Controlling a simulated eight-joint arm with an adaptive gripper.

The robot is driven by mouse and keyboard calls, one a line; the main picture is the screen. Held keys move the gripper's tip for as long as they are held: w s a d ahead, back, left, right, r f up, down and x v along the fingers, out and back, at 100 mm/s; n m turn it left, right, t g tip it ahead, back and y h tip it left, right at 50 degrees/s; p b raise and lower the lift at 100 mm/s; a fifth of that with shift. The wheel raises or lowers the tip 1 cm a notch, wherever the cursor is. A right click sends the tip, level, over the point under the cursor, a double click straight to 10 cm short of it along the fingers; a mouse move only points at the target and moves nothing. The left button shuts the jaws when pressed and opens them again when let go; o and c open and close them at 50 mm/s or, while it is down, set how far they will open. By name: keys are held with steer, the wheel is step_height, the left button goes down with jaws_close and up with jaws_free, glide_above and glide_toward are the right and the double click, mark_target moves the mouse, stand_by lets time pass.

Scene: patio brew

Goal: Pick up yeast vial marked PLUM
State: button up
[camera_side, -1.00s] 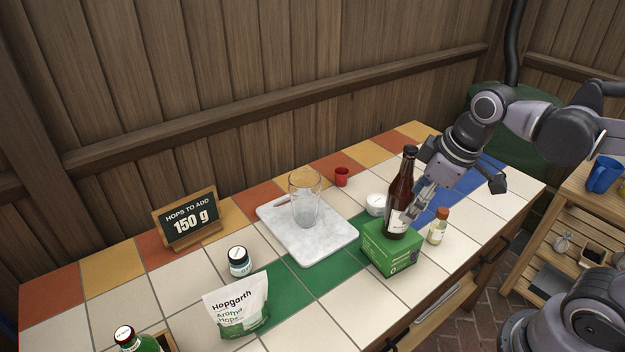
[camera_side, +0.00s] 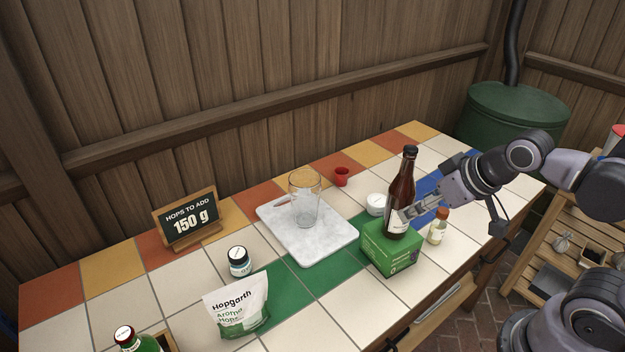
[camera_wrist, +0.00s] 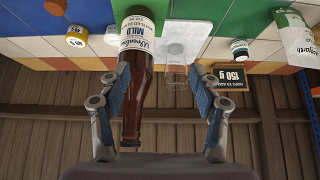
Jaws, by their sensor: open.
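No label reading PLUM can be made out. A small vial-like bottle with an orange-brown cap (camera_side: 438,226) stands upright on the white tiles right of the green box in the side view; its label is too small to read. My gripper (camera_wrist: 163,82) is open. In the side view its fingers (camera_side: 412,211) overlap the lower part of a brown beer bottle (camera_side: 401,190). In the wrist view the bottle (camera_wrist: 137,88) shows between the fingers, nearer the left one, label reading MILD. I cannot tell whether they touch it.
The bottle stands on a green box (camera_side: 390,250). Front tiles are partly clear.

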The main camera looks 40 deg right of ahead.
steer(key=shift+r, duration=0.1)
step_height(320, 180, up, 11)
steer(key=m+g, duration=0.7)
steer(key=m, duration=1.3)
glide_above(443, 211)
step_height(443, 211, down, 19)
steer(key=shift+r, duration=0.15)
steer(key=shift+f, duration=3)
steer(key=shift+d+f, duration=0.2)
steer(key=shift+f, duration=0.8)
steer(key=shift+d+f, duration=0.2)
steer(key=shift+f, duration=1.4)
